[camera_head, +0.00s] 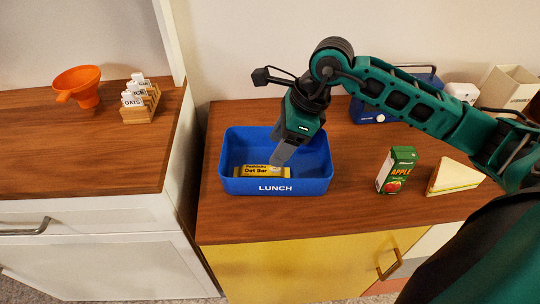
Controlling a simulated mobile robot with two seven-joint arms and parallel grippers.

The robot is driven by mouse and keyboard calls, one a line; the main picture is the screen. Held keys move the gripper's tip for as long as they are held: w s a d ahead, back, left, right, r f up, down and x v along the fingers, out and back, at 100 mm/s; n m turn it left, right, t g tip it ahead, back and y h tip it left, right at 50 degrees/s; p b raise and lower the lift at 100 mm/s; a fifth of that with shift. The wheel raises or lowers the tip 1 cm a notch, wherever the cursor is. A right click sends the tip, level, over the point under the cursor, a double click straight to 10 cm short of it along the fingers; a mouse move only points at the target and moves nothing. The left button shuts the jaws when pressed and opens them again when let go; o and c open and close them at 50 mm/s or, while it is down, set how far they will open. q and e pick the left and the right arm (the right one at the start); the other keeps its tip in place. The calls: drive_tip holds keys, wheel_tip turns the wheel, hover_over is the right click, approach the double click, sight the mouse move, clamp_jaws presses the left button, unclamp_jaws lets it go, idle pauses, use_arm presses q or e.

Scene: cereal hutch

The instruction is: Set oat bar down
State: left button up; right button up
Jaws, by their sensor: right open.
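The oat bar (256,171), in a yellow wrapper with dark lettering, lies inside the blue lunch box (315,185) near its front wall. The box stands on the wooden top of the yellow cabinet and reads "LUNCH". My right gripper (281,158) reaches down into the box from above. Its grey fingers are open and sit just above and behind the right part of the bar. Whether they touch the bar is hard to tell. My left gripper is not in view.
An apple juice carton (396,170) and a sandwich (453,177) stand right of the box. A blue appliance (368,110) is behind my arm. An orange funnel (78,87) and a wooden card rack (140,103) are on the left counter, across a gap.

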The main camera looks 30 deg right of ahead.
drive_tip(key=shift+v, duration=2.4)
